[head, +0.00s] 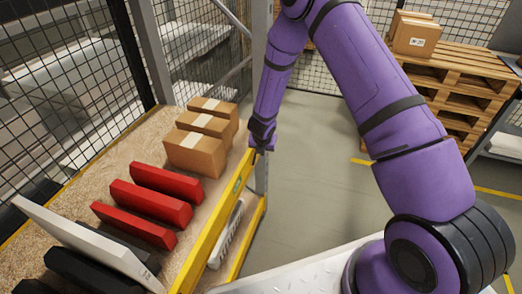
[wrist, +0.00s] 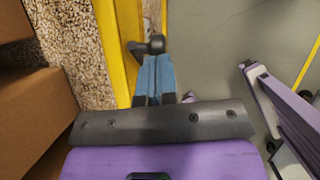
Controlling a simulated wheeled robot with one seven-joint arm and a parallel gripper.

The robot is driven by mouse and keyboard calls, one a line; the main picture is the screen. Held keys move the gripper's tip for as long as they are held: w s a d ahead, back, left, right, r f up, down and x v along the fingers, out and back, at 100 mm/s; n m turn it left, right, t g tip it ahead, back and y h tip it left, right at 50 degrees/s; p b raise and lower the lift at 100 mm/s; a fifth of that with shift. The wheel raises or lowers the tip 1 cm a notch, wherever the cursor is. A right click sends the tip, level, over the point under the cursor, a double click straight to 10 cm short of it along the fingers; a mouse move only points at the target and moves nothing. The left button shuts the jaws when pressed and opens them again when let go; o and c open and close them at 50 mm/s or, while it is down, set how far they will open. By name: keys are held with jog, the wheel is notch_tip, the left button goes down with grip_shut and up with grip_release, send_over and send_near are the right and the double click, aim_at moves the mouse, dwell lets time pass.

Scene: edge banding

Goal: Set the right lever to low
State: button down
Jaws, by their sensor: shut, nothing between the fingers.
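My gripper (wrist: 155,75) is shut and empty, with its blue-grey fingers together. It points at a small black lever-like part (wrist: 150,45) beside the yellow rail (wrist: 115,50). The fingertips are at or very close to this part; I cannot tell whether they touch it. In the head view my gripper (head: 261,143) is at the far end of the yellow rail (head: 215,220), and the lever is hidden or too small to make out there. The lever's setting and any markings cannot be read.
Left of the rail, a speckled table (head: 165,120) holds cardboard boxes (head: 195,152), red blocks (head: 150,198) and dark and white boards. A pallet with boxes (head: 455,85) stands at the back right. The grey floor (head: 310,170) right of the rail is clear.

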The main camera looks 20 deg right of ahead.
jog(key=shift+w+d+f, duration=0.2)
jog(key=shift+w+d, duration=0.1)
jog(key=shift+w, duration=0.1)
dwell(0.5)
notch_tip(320, 180, up, 13)
jog(key=s, duration=0.2)
jog(key=shift+d, duration=0.25)
dwell(0.6)
